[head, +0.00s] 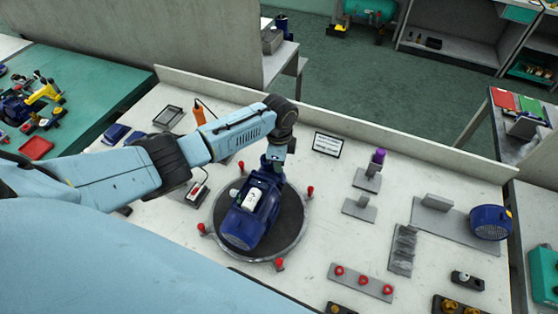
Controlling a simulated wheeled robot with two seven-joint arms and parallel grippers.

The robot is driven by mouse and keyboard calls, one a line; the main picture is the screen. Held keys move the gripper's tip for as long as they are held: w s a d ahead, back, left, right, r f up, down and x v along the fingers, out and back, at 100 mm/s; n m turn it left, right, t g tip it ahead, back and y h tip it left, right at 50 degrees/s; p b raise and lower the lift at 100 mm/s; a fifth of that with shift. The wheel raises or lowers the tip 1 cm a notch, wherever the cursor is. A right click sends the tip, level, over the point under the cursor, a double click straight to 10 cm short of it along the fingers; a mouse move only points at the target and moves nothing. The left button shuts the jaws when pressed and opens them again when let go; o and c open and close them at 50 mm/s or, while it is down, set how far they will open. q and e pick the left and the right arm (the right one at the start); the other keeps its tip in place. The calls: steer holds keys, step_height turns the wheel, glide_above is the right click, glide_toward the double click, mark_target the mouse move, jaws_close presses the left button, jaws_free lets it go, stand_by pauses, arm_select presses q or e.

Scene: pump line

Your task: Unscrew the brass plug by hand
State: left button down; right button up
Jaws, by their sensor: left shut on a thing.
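A blue pump (246,218) with a white part on top lies on a dark round turntable (291,222) with red knobs around its rim. My left arm reaches over from the left, and my left gripper (273,166) points down at the far end of the pump. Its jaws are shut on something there. The brass plug cannot be made out; the spot between the fingertips is hidden by the gripper and is very small in view. My right gripper is not in view.
A small sign (327,145) stands behind the turntable. To the right are grey stands, one with a purple-topped item (377,160), a blue motor part (490,222) and a strip with red caps (360,283). An orange-handled tool (199,112) lies at the back left.

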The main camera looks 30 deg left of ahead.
arm_select(q)
steer(key=n, duration=0.2)
steer(key=shift+n, duration=0.4)
steer(key=c, duration=1.5)
jaws_free()
steer(key=shift+o, duration=0.2)
steer(key=m, duration=0.5)
steer(key=shift+m, duration=0.4)
steer(key=m, duration=0.5)
steer(key=shift+m, duration=0.4)
